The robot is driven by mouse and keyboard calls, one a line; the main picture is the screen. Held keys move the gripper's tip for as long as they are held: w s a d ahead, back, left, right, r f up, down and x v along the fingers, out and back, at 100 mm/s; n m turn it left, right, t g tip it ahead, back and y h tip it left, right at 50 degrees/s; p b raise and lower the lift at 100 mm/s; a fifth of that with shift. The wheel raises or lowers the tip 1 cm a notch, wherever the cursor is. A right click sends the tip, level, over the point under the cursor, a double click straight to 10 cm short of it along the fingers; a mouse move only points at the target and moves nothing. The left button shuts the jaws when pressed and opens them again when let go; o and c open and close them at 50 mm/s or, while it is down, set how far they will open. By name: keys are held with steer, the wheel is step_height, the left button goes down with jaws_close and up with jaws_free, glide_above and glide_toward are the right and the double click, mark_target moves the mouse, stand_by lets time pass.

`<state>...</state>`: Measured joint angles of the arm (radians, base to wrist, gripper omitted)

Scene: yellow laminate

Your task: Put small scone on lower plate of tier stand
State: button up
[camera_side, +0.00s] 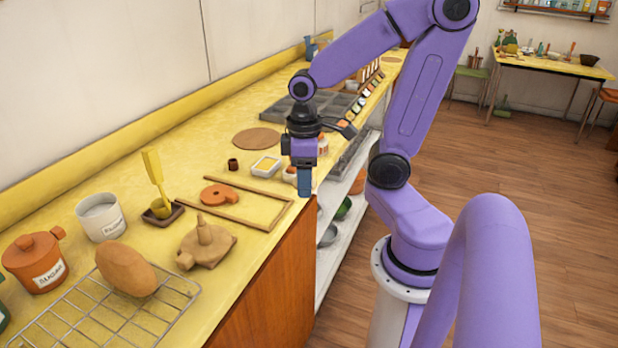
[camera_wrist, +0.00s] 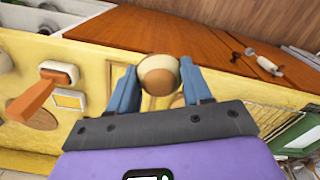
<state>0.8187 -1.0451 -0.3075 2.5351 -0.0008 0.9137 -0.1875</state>
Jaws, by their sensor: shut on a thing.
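My gripper (camera_side: 304,190) hangs with its blue fingers pointing down, above the front edge of the yellow counter. In the wrist view, its fingers (camera_wrist: 160,88) are shut on a small rounded brown-and-cream thing, likely the small scone (camera_wrist: 159,75). In the side view the fingers hide the held thing. I cannot make out a tier stand or its lower plate in either view.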

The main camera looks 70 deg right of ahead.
steer(key=w+a+n, duration=0.2)
steer(key=w+a, duration=0.2)
steer(key=w, duration=0.5)
steer(key=n, duration=0.4)
glide_above(218, 229)
step_height(218, 229, down, 5)
steer(key=shift+r, duration=0.1)
steer(key=shift+f, duration=2.45)
steer(key=shift+f, duration=0.6)
steer(key=o, duration=0.4)
steer(key=o, duration=0.3)
